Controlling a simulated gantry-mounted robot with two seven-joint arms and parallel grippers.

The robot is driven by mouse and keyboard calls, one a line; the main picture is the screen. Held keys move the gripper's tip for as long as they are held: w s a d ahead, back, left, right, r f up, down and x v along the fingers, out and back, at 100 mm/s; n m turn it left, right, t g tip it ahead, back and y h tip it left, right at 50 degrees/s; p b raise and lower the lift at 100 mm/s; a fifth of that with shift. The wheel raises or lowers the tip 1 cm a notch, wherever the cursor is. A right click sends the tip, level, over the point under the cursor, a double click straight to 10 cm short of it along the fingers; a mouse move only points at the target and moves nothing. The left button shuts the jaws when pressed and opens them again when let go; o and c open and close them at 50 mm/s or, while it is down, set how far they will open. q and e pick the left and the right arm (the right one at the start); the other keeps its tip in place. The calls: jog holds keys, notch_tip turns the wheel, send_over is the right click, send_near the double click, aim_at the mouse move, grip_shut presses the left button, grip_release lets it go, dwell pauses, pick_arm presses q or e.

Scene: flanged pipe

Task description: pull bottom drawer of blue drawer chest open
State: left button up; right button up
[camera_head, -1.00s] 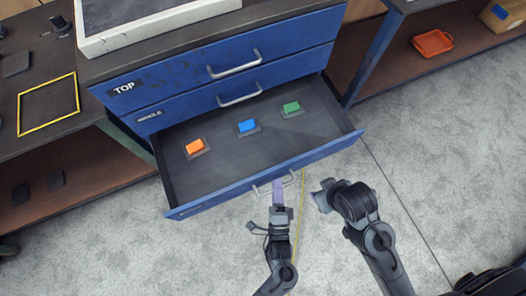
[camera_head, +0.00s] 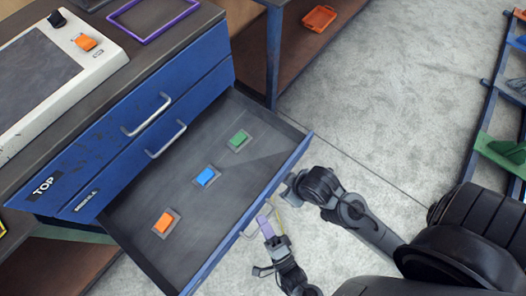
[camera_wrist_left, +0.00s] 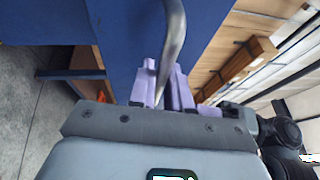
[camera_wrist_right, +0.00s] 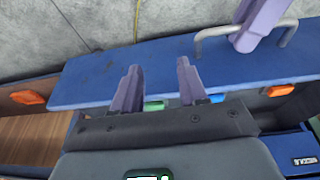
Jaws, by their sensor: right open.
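The blue drawer chest (camera_head: 117,140) stands at the left in the head view. Its bottom drawer (camera_head: 250,155) is pulled far out and holds orange (camera_head: 164,222), blue (camera_head: 206,177) and green (camera_head: 238,139) blocks on dark pads. My left gripper (camera_head: 264,218) is at the bottom drawer's front handle (camera_head: 252,220). In the left wrist view the handle (camera_wrist_left: 174,40) runs between the close-set purple fingers (camera_wrist_left: 165,88), which look shut on it. My right gripper (camera_wrist_right: 157,88) is open and empty, near the other end of the drawer front (camera_wrist_right: 150,65).
The two upper drawers are shut, with handles (camera_head: 148,116) and (camera_head: 166,141). A bench (camera_head: 262,60) with an orange tray (camera_head: 319,18) on its lower shelf stands beyond the chest. A rack (camera_head: 500,130) stands at far right. Grey floor (camera_head: 390,90) lies clear between.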

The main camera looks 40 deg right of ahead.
pick_arm(q)
jog(key=o, duration=0.3)
jog(key=shift+o, duration=0.2)
jog(key=v, duration=1)
jog(key=shift+s, duration=0.4)
